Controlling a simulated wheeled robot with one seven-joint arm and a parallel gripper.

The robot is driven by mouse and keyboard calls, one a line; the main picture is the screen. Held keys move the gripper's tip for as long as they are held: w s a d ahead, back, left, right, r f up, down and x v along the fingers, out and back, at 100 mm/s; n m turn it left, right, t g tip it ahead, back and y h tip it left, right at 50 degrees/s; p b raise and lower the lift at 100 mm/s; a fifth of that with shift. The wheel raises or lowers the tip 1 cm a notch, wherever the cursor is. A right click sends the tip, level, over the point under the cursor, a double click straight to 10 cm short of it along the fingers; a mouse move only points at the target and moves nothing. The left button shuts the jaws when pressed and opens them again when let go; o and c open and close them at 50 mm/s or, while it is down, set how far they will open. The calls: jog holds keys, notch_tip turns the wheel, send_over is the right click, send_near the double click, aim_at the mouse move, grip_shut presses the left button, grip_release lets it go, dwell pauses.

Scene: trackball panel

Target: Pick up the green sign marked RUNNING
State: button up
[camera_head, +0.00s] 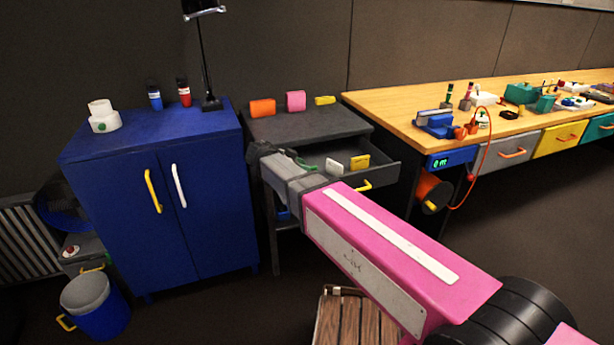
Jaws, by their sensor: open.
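No sign with a readable RUNNING mark can be made out. A small green item (307,166) lies in the open drawer (382,168) of the dark grey side table, partly hidden by my arm; I cannot tell whether it is the sign. My gripper (258,151) is at the far end of my pink arm, at the left front of that table and close to the blue cabinet's right side. It is dark and small here, with its fingers hard to make out. Nothing is seen held in it.
The blue cabinet (215,215) stands left of the side table (300,122), which carries orange, pink and yellow blocks. White and yellow blocks lie in the drawer. A wooden bench (390,105) with many items is at right. A wooden stool (340,318) stands below my arm.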

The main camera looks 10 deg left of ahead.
jog(key=shift+w+d+f, duration=0.15)
jog(key=shift+d, duration=0.1)
grip_shut()
